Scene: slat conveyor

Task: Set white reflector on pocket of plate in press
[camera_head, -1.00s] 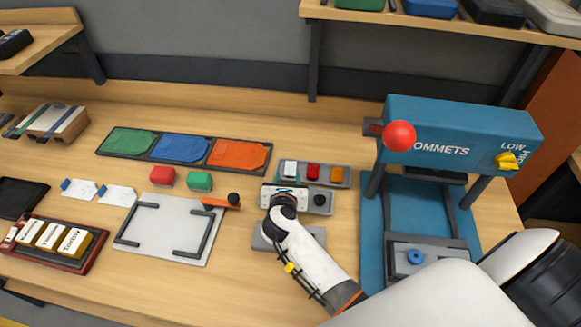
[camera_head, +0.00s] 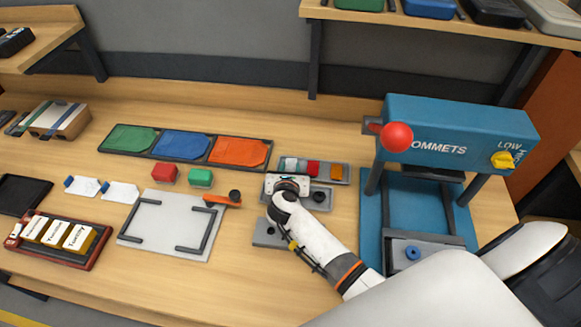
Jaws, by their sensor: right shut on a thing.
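The white reflector (camera_head: 291,163) is at the left end of a grey tray, beside a red and an orange one. My right gripper (camera_head: 288,174) is at the white reflector and shut on it; its fingers are mostly hidden behind the wrist. The blue press (camera_head: 450,132) stands at the right with a red ball knob. Its grey plate (camera_head: 436,243) lies low at the front of the press, with a blue round piece (camera_head: 413,253) on it. My arm hides the plate's near part, and I cannot make out the pocket clearly. My left gripper is out of view.
The red (camera_head: 312,169) and orange (camera_head: 337,172) reflectors lie close to the gripper. A grey block (camera_head: 268,233) sits by my forearm. A white frame board (camera_head: 170,226) with an orange lever lies left. Bare table separates the reflector tray from the press.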

